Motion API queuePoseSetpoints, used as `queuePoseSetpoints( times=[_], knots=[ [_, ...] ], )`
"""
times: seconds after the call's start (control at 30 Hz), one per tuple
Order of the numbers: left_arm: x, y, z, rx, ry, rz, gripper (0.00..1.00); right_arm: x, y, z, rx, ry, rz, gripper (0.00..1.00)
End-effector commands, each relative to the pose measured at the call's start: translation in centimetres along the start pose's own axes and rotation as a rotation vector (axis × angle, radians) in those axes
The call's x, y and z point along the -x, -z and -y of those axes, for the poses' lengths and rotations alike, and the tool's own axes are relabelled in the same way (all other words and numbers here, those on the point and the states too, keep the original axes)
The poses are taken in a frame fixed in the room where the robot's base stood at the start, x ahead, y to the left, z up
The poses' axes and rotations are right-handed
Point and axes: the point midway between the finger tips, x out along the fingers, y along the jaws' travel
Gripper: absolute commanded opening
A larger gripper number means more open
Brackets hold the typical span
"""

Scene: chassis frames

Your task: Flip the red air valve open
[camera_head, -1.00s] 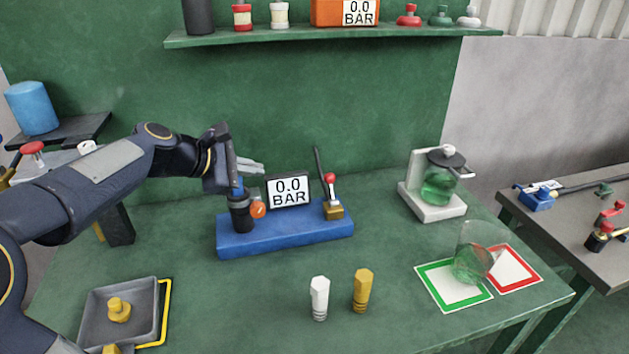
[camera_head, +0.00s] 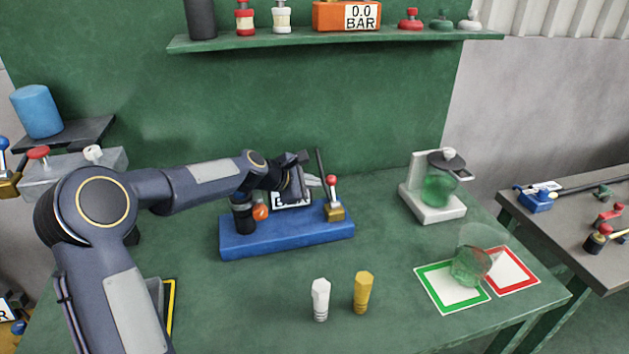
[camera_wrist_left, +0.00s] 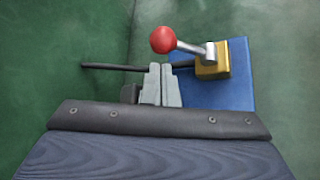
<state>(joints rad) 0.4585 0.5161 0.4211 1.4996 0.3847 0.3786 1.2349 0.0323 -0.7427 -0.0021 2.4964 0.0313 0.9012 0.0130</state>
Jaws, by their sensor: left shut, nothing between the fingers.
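The red air valve has a red ball knob (camera_head: 331,180) on a short metal lever above a brass body (camera_head: 334,213). It sits at the right end of the blue base (camera_head: 290,237). In the left wrist view the red knob (camera_wrist_left: 163,40) is just beyond my fingers, and its lever slants down right to the brass body (camera_wrist_left: 212,62). My left gripper (camera_head: 313,181) is shut and empty, just left of the knob. Its grey fingertips (camera_wrist_left: 160,72) appear close to the knob; contact cannot be told. My right gripper is not in view.
A pressure display (camera_head: 291,200) on the base is partly hidden by my left gripper. A thin black rod (camera_head: 320,165) stands behind the valve. A black cylinder (camera_head: 243,213) with an orange part is at the base's left. White and yellow fittings (camera_head: 320,299) stand in front.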

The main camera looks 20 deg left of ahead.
Motion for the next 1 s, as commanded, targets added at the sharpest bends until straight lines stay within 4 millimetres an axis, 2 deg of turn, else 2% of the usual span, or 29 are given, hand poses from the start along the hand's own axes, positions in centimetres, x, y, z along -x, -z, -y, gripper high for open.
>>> queuePoseSetpoints(
  times=[0.13,0.53,1.0],
  knots=[
    [-0.9,0.0,0.0,0.0,0.0,0.0,0.0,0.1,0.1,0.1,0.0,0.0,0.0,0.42],
    [-1.0,0.1,0.0,-0.002,-0.002,0.0,0.0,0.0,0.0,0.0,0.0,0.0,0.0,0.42],
    [-0.6,0.1,0.1,-0.059,-0.051,0.0,0.0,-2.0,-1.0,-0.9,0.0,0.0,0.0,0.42]
  ],
)
